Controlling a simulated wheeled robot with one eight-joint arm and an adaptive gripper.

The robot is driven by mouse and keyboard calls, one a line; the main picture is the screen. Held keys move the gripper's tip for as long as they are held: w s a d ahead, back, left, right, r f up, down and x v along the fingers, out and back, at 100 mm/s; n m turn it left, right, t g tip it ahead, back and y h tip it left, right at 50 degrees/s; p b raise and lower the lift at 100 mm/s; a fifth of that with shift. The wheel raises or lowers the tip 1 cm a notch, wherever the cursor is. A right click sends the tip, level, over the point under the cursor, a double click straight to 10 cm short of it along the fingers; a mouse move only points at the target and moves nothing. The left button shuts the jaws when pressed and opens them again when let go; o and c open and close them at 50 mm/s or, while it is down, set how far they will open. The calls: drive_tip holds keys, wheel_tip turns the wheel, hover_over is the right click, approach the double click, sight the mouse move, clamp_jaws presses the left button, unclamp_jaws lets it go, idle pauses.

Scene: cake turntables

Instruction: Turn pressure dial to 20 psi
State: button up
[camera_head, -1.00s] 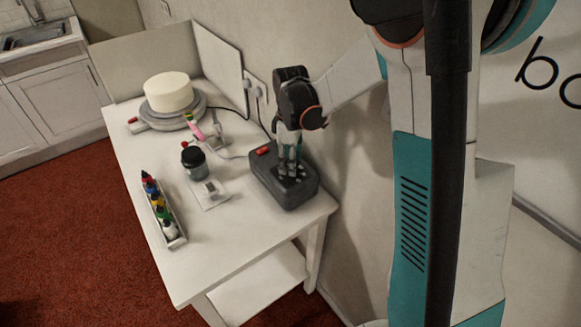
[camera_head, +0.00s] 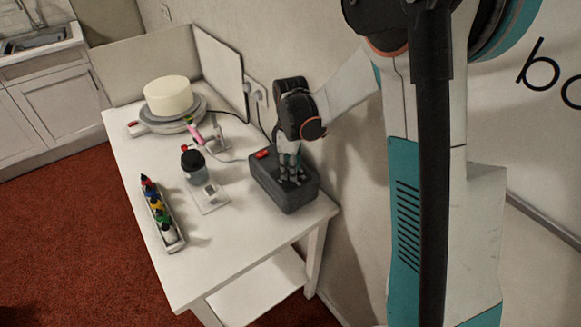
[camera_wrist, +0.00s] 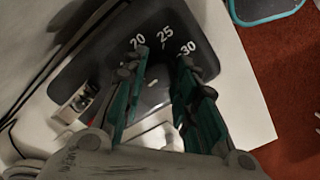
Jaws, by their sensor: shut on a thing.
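The compressor (camera_head: 290,199) is a dark grey box with a red switch (camera_head: 262,154) at the right end of the white table. My gripper (camera_head: 291,180) points down onto its top. In the wrist view its two teal-and-black fingers (camera_wrist: 163,66) are shut on the pressure dial (camera_wrist: 153,88), one on each side. The dial is dark and mostly hidden by the fingers; small pale marks show between them. White numbers 20, 25 and 30 show on the panel (camera_wrist: 205,58) beyond the fingertips. I cannot tell for sure which number the dial points to.
A white cake (camera_head: 168,95) stands on a turntable (camera_head: 200,112) at the back. A pink airbrush (camera_head: 197,135), a dark-lidded jar (camera_head: 194,163) and a tray of bottles (camera_head: 174,244) are left of the compressor. The wall is close on the right. The table's front is clear.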

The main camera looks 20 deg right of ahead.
drive_tip(key=shift+m, duration=0.3)
drive_tip(key=m, duration=0.3)
drive_tip(key=shift+m, duration=0.4)
drive_tip(key=m, duration=0.4)
drive_tip(key=shift+m, duration=0.3)
drive_tip(key=m, duration=0.9)
drive_tip(key=shift+m, duration=0.3)
drive_tip(key=o, duration=1.1)
